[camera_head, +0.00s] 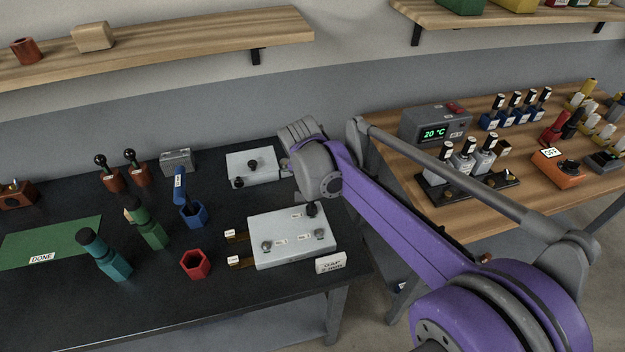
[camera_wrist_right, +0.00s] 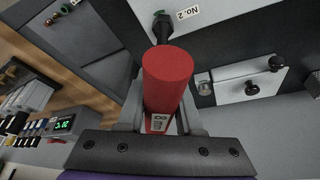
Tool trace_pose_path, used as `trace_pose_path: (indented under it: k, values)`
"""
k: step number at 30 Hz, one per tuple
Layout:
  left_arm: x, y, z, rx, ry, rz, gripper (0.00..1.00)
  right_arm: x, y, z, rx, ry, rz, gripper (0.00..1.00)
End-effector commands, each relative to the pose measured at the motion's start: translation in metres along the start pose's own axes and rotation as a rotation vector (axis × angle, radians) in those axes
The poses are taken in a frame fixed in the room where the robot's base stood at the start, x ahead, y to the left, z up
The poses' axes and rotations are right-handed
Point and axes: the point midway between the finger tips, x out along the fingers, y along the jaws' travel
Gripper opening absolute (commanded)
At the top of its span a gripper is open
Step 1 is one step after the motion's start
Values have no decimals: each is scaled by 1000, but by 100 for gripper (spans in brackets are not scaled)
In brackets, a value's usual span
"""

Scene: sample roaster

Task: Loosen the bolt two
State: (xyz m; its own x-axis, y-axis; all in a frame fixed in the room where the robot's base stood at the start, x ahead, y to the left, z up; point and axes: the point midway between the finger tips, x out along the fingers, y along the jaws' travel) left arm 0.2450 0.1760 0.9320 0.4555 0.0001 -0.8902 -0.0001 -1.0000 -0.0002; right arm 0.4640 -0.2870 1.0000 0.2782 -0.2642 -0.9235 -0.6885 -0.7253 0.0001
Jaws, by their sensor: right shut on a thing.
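The near pale metal plate (camera_head: 290,250) lies on the dark bench with bolt heads at its corners. A label reading No. 2 (camera_wrist_right: 187,14) shows on a plate in the wrist view. My right gripper (camera_head: 303,150) hangs over the plate area at the end of the purple arm, its fingers hidden in the head view. In the wrist view it (camera_wrist_right: 163,115) is shut on a red-handled tool (camera_wrist_right: 168,75). The tool's dark lower end (camera_wrist_right: 163,27) is beside the No. 2 label; whether it sits on the bolt is unclear. My left gripper is not in view.
A back plate with black knobs (camera_head: 265,175) lies behind. An empty red holder (camera_head: 195,264), a blue tool in its holder (camera_head: 190,210), and green (camera_head: 150,228) and teal (camera_head: 108,258) tools stand to the left. A wooden table with a temperature unit (camera_head: 435,128) stands right.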

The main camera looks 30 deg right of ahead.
Motion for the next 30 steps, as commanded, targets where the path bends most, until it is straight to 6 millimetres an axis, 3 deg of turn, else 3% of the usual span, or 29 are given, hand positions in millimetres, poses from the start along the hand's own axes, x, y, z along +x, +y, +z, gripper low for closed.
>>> trace_pose_path:
  k: [10, 30]
  values:
    - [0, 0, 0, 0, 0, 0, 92, 0, 0, -1, -54, 1, -23, 0]
    - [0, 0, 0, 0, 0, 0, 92, -1, -7, 2, -690, 0, -289, 0]
